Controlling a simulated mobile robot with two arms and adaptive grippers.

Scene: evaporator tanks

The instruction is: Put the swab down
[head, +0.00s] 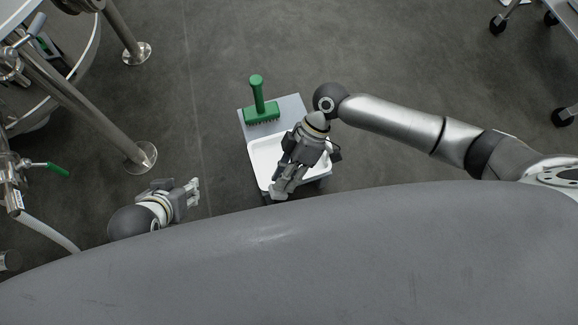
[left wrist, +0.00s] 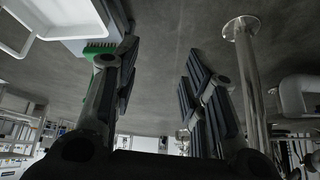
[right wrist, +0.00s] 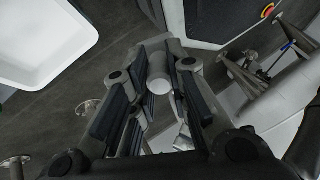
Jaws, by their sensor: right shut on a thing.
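My right gripper (head: 285,188) is over the front part of a white tray (head: 262,156). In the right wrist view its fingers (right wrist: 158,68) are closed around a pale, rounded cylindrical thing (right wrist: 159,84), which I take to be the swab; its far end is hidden. In the head view the swab cannot be made out behind the gripper. The tray (right wrist: 40,48) lies to the upper left in the right wrist view, apart from the fingers. My left gripper (head: 194,192) is open and empty, left of the tray; its spread fingers show in the left wrist view (left wrist: 160,85).
The tray sits on a grey stand (head: 292,104). A green brush (head: 262,113) with an upright handle is on the stand's back part. Metal tank legs (head: 95,115) stand on the left. A large grey curved surface (head: 300,260) fills the front. Floor between is clear.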

